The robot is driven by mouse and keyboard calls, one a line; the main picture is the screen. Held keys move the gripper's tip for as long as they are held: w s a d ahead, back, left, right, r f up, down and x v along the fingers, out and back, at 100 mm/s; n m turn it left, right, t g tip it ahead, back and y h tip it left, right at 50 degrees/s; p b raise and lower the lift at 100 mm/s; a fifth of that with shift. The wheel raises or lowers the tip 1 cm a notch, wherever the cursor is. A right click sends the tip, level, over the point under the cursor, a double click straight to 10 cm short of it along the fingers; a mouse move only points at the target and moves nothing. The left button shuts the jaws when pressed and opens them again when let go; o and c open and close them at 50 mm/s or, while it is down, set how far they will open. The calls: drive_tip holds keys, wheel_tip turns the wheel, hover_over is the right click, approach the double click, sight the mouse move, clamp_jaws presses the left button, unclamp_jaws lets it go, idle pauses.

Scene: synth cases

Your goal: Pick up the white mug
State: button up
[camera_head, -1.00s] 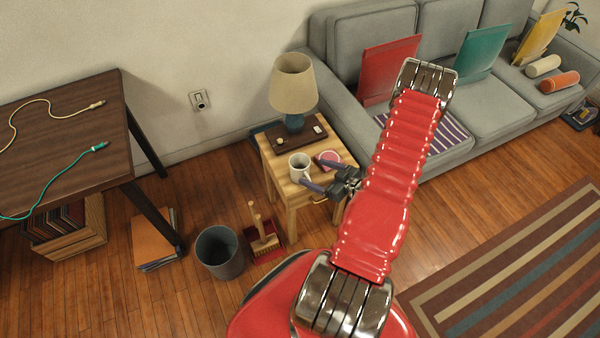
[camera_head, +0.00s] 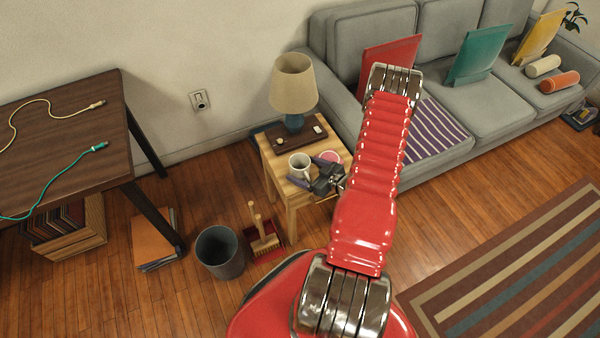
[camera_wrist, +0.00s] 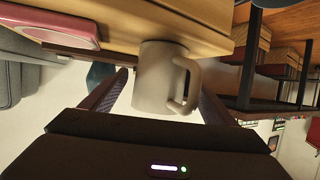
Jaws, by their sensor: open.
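The white mug (camera_head: 299,161) stands upright on the small wooden side table (camera_head: 272,168), near its front left. My gripper (camera_head: 309,172) is open at the mug, with its fingers reaching in from the right. In the wrist view, which looks upside down, the mug (camera_wrist: 155,80) sits between the two fingers of my gripper (camera_wrist: 163,88). Its handle (camera_wrist: 187,82) is on the right, close to the right finger. I cannot tell whether either finger touches the mug. My gripper hides part of the table top in the head view.
A pink object (camera_head: 331,156) lies right of the mug. A grey bin (camera_head: 220,252) and a brush with dustpan (camera_head: 264,238) are on the floor. The sofa (camera_head: 350,118) is behind, to the right.

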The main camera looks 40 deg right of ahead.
drive_tip(key=shift+w+a+f, duration=0.1)
drive_tip(key=shift+w+f, duration=0.1)
drive_tip(key=shift+w, duration=0.35)
drive_tip(key=shift+c, duration=0.7)
drive_tip(key=c, duration=1.2)
